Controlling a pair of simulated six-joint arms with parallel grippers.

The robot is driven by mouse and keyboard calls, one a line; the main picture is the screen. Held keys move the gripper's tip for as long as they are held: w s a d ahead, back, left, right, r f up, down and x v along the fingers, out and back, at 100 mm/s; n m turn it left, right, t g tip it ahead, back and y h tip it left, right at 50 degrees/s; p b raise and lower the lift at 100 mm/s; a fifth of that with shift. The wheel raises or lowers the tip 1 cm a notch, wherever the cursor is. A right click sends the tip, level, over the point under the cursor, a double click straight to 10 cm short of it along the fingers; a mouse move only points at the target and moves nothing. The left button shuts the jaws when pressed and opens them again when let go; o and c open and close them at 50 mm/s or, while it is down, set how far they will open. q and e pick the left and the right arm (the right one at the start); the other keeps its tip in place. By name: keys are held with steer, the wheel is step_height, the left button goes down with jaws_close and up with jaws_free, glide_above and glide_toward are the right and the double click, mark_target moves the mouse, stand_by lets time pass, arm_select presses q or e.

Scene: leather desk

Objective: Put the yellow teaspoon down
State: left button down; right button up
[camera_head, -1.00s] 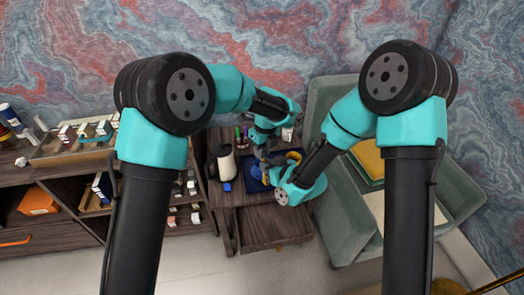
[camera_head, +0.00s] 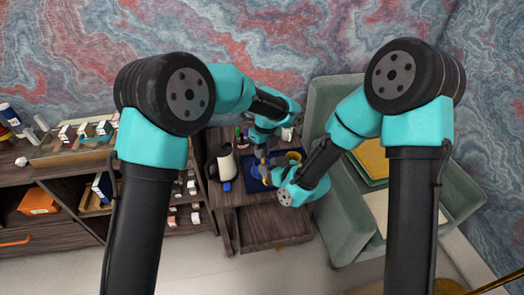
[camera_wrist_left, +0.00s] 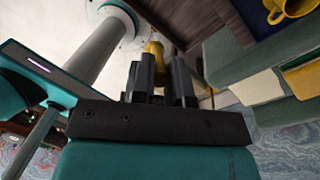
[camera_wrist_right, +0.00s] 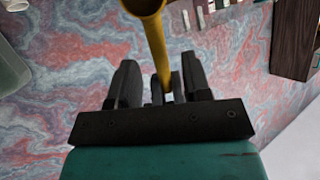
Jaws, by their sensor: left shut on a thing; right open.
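The yellow teaspoon (camera_wrist_right: 154,35) shows large in the right wrist view, running down toward the space between the fingers of my right gripper (camera_wrist_right: 158,88), which is open. In the left wrist view my left gripper (camera_wrist_left: 161,72) is shut on the yellow teaspoon (camera_wrist_left: 155,47), part of which shows beyond the fingertips. In the head view both grippers are close together above the desk; my left one (camera_head: 262,158) is over the blue mat. The right fingertips are hard to make out there.
A yellow mug (camera_head: 293,156) stands on the blue mat (camera_head: 249,183). A white and black kettle (camera_head: 224,163) stands to the left. An open drawer (camera_head: 276,226) juts out below. A grey-green bin (camera_head: 345,225) is at the right.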

steer(key=v, duration=0.6)
steer(key=shift+s+d, duration=0.15)
steer(key=shift+s, duration=0.05)
steer(key=s+d+f+m+g+h, duration=0.1)
steer(key=s+d+f+m+g, duration=0.1)
steer(key=f, duration=0.6)
steer(key=s+d+f+m+g+h, duration=0.2)
steer(key=s+d+f+m+g, duration=0.1)
steer(key=s+d+f, duration=0.3)
steer(key=s+d+f+m+g+h, duration=0.2)
steer(key=s+d+f+m+g, duration=0.1)
steer(key=s+f, duration=0.5)
step_height(320, 180, down, 3)
steer(key=shift+d+r+g, duration=0.1)
steer(key=shift+d+g, duration=0.55)
steer(key=shift+g, duration=0.25)
steer(key=shift+s, duration=0.1)
